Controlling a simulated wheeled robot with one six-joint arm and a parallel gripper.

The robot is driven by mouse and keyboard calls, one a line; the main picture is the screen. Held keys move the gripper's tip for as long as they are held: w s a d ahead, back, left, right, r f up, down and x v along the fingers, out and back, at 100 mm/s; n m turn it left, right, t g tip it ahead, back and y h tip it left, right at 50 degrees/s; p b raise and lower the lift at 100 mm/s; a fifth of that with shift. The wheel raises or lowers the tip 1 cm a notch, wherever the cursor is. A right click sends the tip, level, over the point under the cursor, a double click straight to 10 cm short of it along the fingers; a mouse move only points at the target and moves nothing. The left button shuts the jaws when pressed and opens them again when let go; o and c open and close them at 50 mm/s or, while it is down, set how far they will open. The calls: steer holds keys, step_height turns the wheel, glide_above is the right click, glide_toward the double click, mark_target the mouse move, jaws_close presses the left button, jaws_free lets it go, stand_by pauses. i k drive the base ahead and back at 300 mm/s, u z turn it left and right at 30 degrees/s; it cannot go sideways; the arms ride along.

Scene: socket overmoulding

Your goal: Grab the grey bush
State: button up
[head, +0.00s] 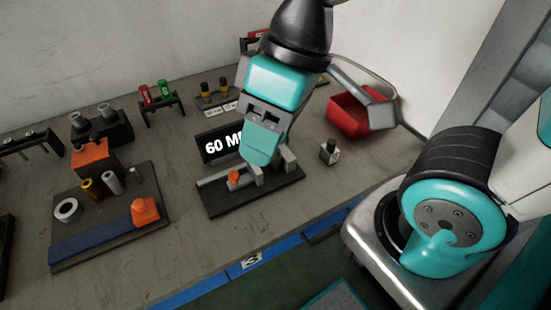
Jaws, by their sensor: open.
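Several grey bush-like cylinders show in the head view. One grey bush (113,182) stands on the dark tray at the left, beside a brass one (93,190). Two more grey cylinders, one at the left (81,119) and one at the right (105,111), sit in a black block behind it. I cannot tell from the picture which is the task's bush. My gripper (262,165) is open, pointing down over the black fixture with the "60 M" sign, well right of the tray. Its fingertips are hard to separate from the grey fixture parts, and nothing is clearly held.
The dark tray (110,245) also holds a white ring (67,209) and an orange part (145,210). An orange block (90,155) stands behind. The black fixture (225,205) lies under my gripper.

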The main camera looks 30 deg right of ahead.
mark_target(276, 164)
steer(key=z, duration=1.65)
steer(key=k, duration=0.8)
steer(key=u, duration=1.45)
steer(key=i, duration=0.5)
